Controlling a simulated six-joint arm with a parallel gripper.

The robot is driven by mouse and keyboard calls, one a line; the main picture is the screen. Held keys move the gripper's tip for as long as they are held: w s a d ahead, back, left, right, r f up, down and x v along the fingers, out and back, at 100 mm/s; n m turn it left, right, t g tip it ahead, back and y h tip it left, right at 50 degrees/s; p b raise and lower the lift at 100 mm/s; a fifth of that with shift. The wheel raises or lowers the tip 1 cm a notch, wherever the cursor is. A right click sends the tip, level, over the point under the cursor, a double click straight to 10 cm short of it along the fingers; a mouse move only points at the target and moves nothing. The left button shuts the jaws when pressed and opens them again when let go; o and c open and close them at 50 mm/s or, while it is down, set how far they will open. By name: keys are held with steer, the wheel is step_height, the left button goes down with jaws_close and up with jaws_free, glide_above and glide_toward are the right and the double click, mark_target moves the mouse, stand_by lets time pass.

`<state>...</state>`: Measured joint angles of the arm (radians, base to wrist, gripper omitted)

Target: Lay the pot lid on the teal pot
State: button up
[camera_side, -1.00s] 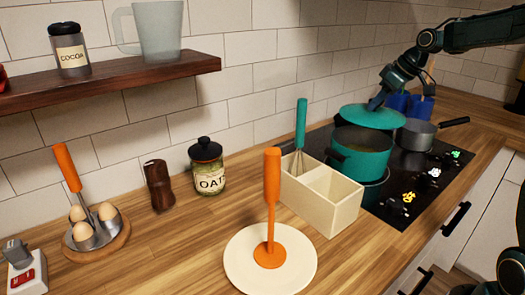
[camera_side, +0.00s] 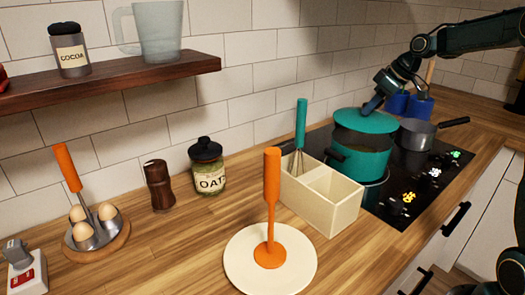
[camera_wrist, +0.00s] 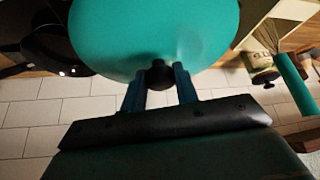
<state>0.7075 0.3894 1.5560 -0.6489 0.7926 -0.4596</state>
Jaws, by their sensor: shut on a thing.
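The teal pot (camera_side: 357,167) stands on the black cooktop, with its dark opening partly visible at the front. The teal pot lid (camera_side: 362,122) is over the back part of the pot, with a gap below its front edge; whether its back edge touches the rim cannot be told. My gripper (camera_side: 372,106) is shut on the lid's dark knob. In the wrist view my two blue fingers (camera_wrist: 160,88) stand either side of the knob (camera_wrist: 158,74), and the lid (camera_wrist: 150,35) fills the upper middle. The pot is hidden behind the lid there.
A grey saucepan (camera_side: 417,135) stands right of the pot, with blue containers (camera_side: 408,104) behind. A cream divided box (camera_side: 322,200) holding a teal-handled whisk (camera_side: 300,125) sits close at the pot's left. The tiled wall is behind.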

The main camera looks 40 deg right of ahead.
mark_target(371, 117)
steer(key=shift+f, duration=2.15)
steer(key=shift+f, duration=0.9)
stand_by(3.0)
steer(key=o, duration=1.8)
steer(key=shift+c, duration=0.2)
steer(key=shift+r, duration=0.1)
steer(key=shift+r, duration=3.4)
